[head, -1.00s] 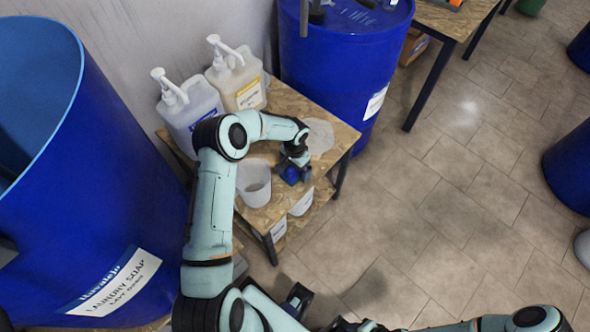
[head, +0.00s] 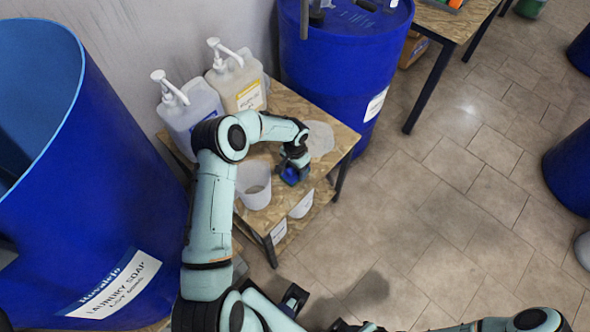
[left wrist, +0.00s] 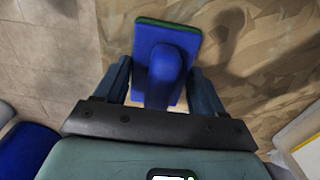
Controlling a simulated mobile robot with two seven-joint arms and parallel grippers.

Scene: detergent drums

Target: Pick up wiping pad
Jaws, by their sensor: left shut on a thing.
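The wiping pad (head: 291,174) is blue, and the left wrist view shows its blue handle (left wrist: 165,75) and a green layer along its far edge. My left gripper (head: 294,161) is shut on the pad's handle, with a finger on each side in the left wrist view (left wrist: 163,88). The pad is over the right part of the small wooden table (head: 258,222), near its front edge. Its shadow falls on the wood beside it; the height of any gap is hard to tell. My right gripper (head: 340,325) is partly cut off at the bottom edge of the head view.
A translucent cup (head: 254,186) stands left of the pad. Two pump jugs (head: 190,112) (head: 240,85) stand behind. Blue drums (head: 90,190) (head: 345,60) flank the table. Open tiled floor lies right.

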